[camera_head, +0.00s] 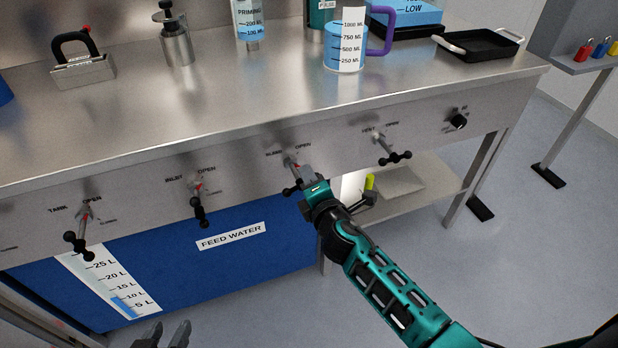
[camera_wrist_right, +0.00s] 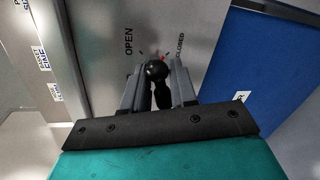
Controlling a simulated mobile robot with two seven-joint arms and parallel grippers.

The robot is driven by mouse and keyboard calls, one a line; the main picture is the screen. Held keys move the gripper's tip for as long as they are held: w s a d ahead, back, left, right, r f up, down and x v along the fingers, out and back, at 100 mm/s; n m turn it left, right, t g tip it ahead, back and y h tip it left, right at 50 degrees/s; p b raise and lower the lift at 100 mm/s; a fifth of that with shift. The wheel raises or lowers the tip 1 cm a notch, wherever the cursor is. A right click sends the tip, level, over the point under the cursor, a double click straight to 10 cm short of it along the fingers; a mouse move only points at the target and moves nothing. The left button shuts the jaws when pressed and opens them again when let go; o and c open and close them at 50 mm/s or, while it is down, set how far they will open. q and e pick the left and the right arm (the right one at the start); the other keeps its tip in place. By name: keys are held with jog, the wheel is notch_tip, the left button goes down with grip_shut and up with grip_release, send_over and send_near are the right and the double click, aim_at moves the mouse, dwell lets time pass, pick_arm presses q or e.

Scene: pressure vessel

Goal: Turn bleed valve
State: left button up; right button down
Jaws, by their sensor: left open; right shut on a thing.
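The bleed valve (camera_head: 289,190) is on the front panel of the steel bench, under labels reading OPEN and CLOSED. Its handle has black ball ends and is partly hidden by my right gripper (camera_head: 306,178) in the head view. In the right wrist view, the black handle (camera_wrist_right: 157,72) sits between the two grey fingers of the right gripper (camera_wrist_right: 159,88), which is shut on it. OPEN is on the left of it and CLOSED on the right, with a small red mark near the handle. My left gripper (camera_head: 165,336) is open and empty at the bottom edge, below the bench.
Similar valves marked TANK (camera_head: 80,236) and INLET (camera_head: 199,210) are to the left; another valve (camera_head: 392,152) and a black knob (camera_head: 459,121) are to the right. A blue FEED WATER tank (camera_head: 190,270) stands underneath. A measuring jug (camera_head: 346,55) stands on the bench.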

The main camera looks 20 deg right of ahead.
jog(key=shift+d+f+m+y, duration=0.1)
jog(key=shift+f+m+y, duration=0.1)
jog(key=shift+m, duration=0.5)
jog(key=shift+d+f+m+y, duration=0.1)
jog(key=shift+m+y, duration=0.1)
jog(key=shift+m, duration=0.5)
pick_arm(q)
jog(key=shift+a, duration=0.1)
pick_arm(e)
jog(key=shift+a, duration=0.1)
jog(key=c, duration=1.2)
grip_release()
pick_arm(q)
jog(key=shift+s+a+r+p, duration=0.15)
jog(key=shift+s+r+p, duration=0.15)
jog(key=shift+p, duration=0.55)
pick_arm(e)
jog(key=s, duration=0.4)
jog(key=s+r, duration=0.1)
jog(key=s, duration=0.3)
jog(key=s+r, duration=0.1)
jog(key=s, duration=0.3)
jog(key=shift+s+d+r, duration=0.2)
jog(key=shift+s+d, duration=0.05)
jog(key=shift+s, duration=0.05)
